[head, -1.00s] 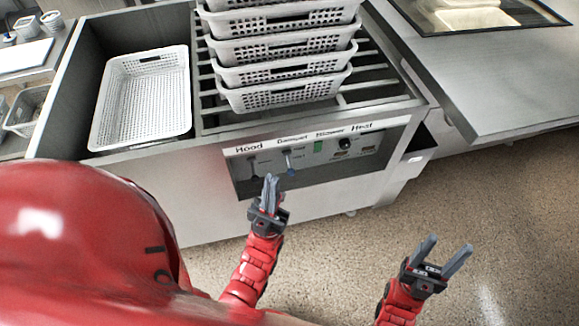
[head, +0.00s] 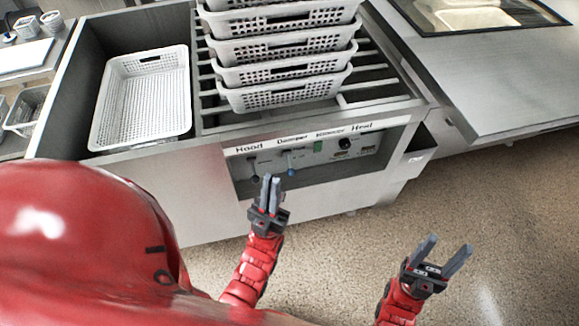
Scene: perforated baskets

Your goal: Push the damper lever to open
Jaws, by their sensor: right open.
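My right gripper (head: 446,250) is open and empty, over the floor to the right.
A dark hood lever (head: 254,177) is left of the damper lever, close to my left fingertips. A black heat knob (head: 345,144) is to the right. Stacked white baskets (head: 285,95) stand on the rack above; another basket (head: 105,125) sits left. The floor right is clear.

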